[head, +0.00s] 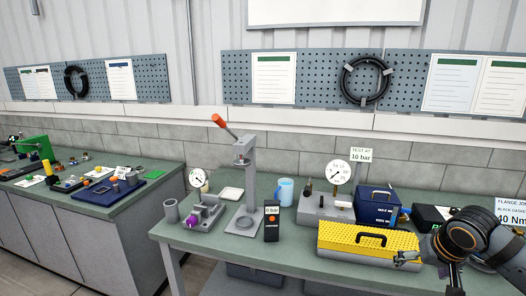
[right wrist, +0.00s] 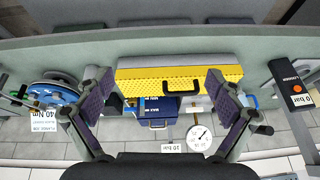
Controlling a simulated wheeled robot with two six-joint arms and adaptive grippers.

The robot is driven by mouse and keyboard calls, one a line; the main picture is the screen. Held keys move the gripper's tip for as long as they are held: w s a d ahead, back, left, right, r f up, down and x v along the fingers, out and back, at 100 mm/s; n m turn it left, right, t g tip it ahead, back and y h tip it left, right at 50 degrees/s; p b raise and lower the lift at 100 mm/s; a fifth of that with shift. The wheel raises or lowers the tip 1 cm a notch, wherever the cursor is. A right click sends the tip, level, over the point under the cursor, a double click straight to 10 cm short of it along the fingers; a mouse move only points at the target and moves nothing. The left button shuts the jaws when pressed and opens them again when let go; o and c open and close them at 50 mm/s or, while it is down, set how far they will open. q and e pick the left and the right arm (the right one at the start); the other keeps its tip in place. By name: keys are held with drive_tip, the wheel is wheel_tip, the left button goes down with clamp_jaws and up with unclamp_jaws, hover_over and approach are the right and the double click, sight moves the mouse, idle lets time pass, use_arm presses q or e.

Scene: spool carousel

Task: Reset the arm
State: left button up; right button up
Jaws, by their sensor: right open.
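My right gripper (head: 426,272) comes in from the right of the head view, at the front right of the green workbench (head: 215,248). In the right wrist view the right gripper (right wrist: 158,73) is open, with its two purple-padded fingers spread wide and nothing between the pads. The yellow-topped box (head: 366,241) lies beyond the fingers; it also shows between them in the wrist view (right wrist: 165,84). I cannot tell the exact gap between the gripper and the box. My left gripper is in neither view.
A blue box (head: 377,206) and gauge block (head: 325,207) stand behind the yellow box. A lever press (head: 246,190), handheld device (head: 271,222) and blue mug (head: 286,191) stand farther left. Blue round parts (right wrist: 58,97) lie beside the 40 Nm sign (right wrist: 45,124).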

drive_tip(key=w+d+f+m, duration=0.15)
drive_tip(key=d+f, duration=0.25)
drive_tip(key=f, duration=0.8)
drive_tip(key=w+d+f, duration=0.2)
drive_tip(key=d+f, duration=0.3)
drive_tip(key=f, duration=0.6)
drive_tip(key=s+f, duration=0.3)
drive_tip(key=f, duration=0.4)
drive_tip(key=s+f, duration=0.3)
drive_tip(key=f, duration=0.5)
drive_tip(key=s+a+f+n+g, duration=0.1)
drive_tip(key=s+a+f, duration=0.2)
drive_tip(key=s+f, duration=0.5)
drive_tip(key=s+a+f+n+g, duration=0.1)
drive_tip(key=s+a+f, duration=0.3)
drive_tip(key=s+f, duration=0.4)
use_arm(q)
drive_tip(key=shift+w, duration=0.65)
use_arm(e)
drive_tip(key=s+a+f+n, duration=0.1)
drive_tip(key=s+a+f, duration=0.2)
drive_tip(key=s+a, duration=0.2)
drive_tip(key=s+a+f+n+g, duration=0.1)
drive_tip(key=s+a+f, duration=0.2)
drive_tip(key=s+a, duration=0.2)
drive_tip(key=s+a+f+n, duration=0.2)
drive_tip(key=s+a, duration=0.3)
drive_tip(key=s, duration=0.4)
drive_tip(key=shift+f+g, duration=0.3)
drive_tip(key=shift+f, duration=0.1)
